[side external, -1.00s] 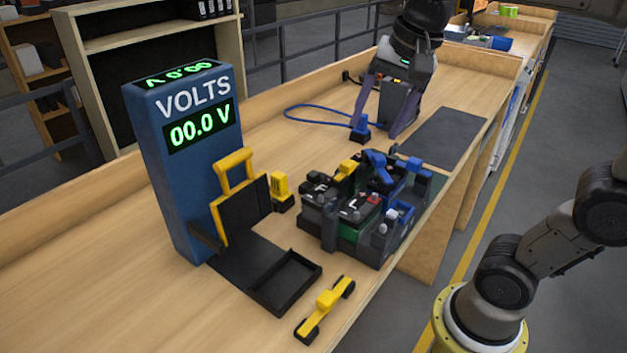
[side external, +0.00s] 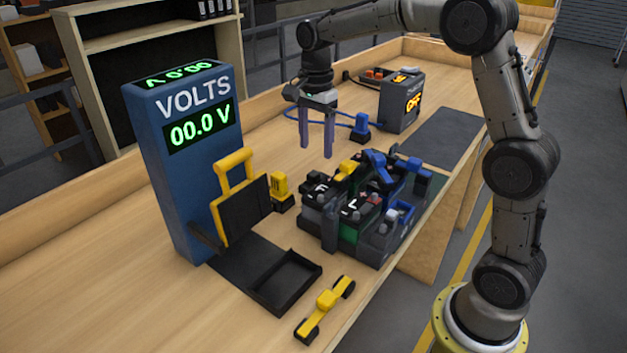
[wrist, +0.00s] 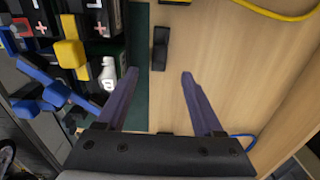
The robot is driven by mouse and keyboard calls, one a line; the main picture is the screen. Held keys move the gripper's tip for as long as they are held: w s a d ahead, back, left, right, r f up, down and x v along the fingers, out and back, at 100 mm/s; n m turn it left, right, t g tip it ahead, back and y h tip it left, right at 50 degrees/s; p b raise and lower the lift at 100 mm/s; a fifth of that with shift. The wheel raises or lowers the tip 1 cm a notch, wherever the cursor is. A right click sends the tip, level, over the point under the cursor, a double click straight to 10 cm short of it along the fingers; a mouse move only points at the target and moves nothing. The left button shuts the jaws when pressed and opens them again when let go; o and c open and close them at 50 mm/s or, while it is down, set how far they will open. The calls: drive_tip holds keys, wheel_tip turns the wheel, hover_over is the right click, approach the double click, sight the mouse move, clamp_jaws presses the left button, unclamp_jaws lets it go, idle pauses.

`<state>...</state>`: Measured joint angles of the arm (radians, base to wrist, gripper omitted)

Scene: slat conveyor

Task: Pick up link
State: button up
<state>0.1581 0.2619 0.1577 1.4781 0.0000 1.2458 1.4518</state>
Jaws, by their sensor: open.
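A yellow bar with black ends (side external: 325,308), which looks like a link, lies flat on the bench at the near edge in the side view. Another yellow piece (side external: 347,168) sits on top of the battery block (side external: 342,238); it also shows at the left of the wrist view (wrist: 70,53). Blue pieces lie across the block (side external: 378,165). I cannot tell which piece is the link meant. My gripper (side external: 318,150) points down behind the block, apart from all these pieces. Its fingers are open and empty in the wrist view (wrist: 158,76).
A yellow plug (side external: 281,190) stands near the block. A dark box marked OFF (side external: 402,103), a blue plug (side external: 361,126) and cable are behind. Bench is clear at left front.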

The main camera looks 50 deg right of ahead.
sight(315, 172)
drive_tip(key=f, duration=0.8)
drive_tip(key=shift+s+a+f, duration=0.1)
drive_tip(key=shift+a+f, duration=0.1)
drive_tip(key=shift+f, duration=0.05)
clamp_jaws()
